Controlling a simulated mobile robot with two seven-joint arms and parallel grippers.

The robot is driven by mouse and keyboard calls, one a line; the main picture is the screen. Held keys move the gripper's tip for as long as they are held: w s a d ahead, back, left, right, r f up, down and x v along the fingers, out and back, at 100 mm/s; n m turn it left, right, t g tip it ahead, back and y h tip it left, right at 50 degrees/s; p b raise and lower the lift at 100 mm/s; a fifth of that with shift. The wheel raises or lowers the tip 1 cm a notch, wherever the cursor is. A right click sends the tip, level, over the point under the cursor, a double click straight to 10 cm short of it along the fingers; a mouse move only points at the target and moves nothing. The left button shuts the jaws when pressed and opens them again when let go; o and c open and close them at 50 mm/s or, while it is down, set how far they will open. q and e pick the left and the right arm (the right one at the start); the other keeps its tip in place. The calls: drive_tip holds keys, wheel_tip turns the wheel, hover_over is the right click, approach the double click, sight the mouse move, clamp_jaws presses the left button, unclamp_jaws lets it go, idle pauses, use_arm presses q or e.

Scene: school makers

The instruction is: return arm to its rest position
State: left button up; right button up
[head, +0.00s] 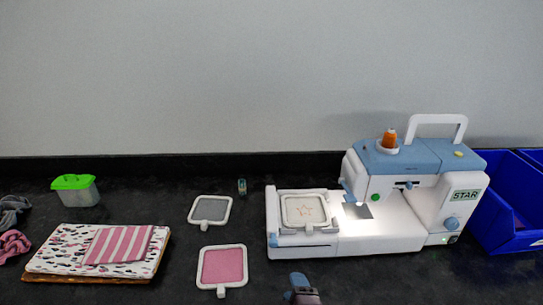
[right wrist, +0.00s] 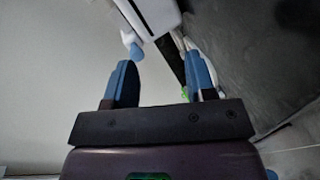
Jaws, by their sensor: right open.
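My right gripper (head: 302,288) shows at the bottom edge of the head view, just in front of the sewing machine and right of the pink hoop. Only its blue fingertip area and a bit of dark body show there. In the right wrist view my right gripper (right wrist: 162,80) has its two blue fingers spread wide apart with nothing between them. The rest of the right arm is hidden below the head view. My left gripper is in neither view.
The white and blue sewing machine (head: 408,165) stands at the right, with a hoop (head: 305,211) on its bed. Blue bins (head: 497,222) are beyond it. A pink hoop (head: 222,266), a grey hoop (head: 210,210), folded fabric (head: 75,246) and a green-lidded box (head: 80,196) lie leftward.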

drive_tip(key=s+d+m, duration=0.1)
drive_tip(key=d+m, duration=0.1)
drive_tip(key=m, duration=0.1)
drive_tip(key=s+d+f+m, duration=0.1)
drive_tip(key=d+m, duration=0.2)
drive_tip(key=s+d+f+m+g, duration=0.1)
drive_tip(key=d+m, duration=0.1)
drive_tip(key=shift+s+d+f+m, duration=0.1)
drive_tip(key=shift+d+f+m, duration=0.05)
drive_tip(key=shift+d+m, duration=0.25)
drive_tip(key=s+d+f+m+g+h, duration=0.1)
drive_tip(key=s+d+f+m, duration=0.1)
drive_tip(key=s+d, duration=0.4)
drive_tip(key=s+d+f+m+g+h, duration=0.1)
drive_tip(key=s+d+f+m, duration=0.2)
drive_tip(key=s+d, duration=0.3)
drive_tip(key=shift+s+d+f+m+h, duration=0.2)
drive_tip(key=shift+s+d+m+h, duration=0.15)
drive_tip(key=shift+d+m, duration=0.65)
drive_tip(key=shift+d, duration=0.2)
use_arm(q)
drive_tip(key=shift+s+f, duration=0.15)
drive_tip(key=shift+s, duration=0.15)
